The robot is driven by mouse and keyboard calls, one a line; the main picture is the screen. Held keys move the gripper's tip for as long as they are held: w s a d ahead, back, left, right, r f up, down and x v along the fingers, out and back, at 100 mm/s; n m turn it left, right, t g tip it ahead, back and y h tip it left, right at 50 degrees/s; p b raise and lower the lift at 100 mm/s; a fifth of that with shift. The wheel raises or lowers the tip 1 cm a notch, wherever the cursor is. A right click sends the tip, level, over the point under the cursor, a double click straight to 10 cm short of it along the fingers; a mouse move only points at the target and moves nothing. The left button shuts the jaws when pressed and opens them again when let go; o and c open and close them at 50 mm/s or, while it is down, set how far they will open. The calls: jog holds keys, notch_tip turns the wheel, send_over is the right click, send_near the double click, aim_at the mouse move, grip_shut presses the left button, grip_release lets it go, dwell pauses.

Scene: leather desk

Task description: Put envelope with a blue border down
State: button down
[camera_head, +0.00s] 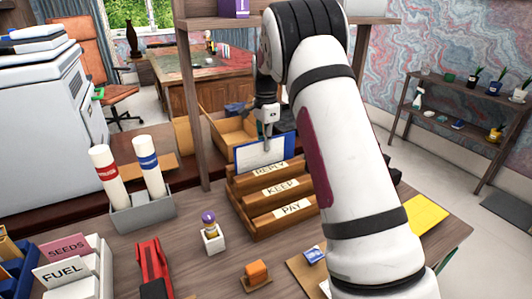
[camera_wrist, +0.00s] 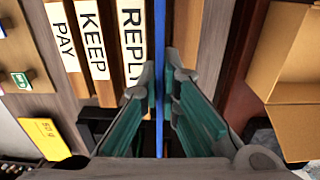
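The envelope with a blue border (camera_head: 262,156) is a pale sheet with blue edges. It stands upright behind the REPLY label of a wooden letter rack (camera_head: 272,224). Its lower part is hidden by that row's front, so it appears to be in the REPLY slot. The wrist view shows it edge-on as a blue strip (camera_wrist: 160,40), beside the REPLY label. My gripper (camera_head: 267,144) is at the envelope's top edge, pointing down. In the wrist view its fingertips (camera_wrist: 160,80) are close on both sides of the envelope and look shut on it.
KEEP and PAY rows step down in front of REPLY. An open cardboard box (camera_head: 232,135) is behind the rack. A grey holder with tubes (camera_head: 143,214), a purple-topped stamp (camera_head: 211,232) and a red stapler (camera_head: 153,266) stand left. A yellow envelope (camera_head: 425,215) lies right.

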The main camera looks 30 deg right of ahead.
aim_at(266, 153)
jog(key=shift+f, duration=1.85)
jog(key=shift+f, duration=0.2)
jog(key=c, duration=1.8)
grip_release()
jog(key=shift+r, duration=0.1)
notch_tip(266, 153, up, 8)
jog(key=shift+f, duration=0.15)
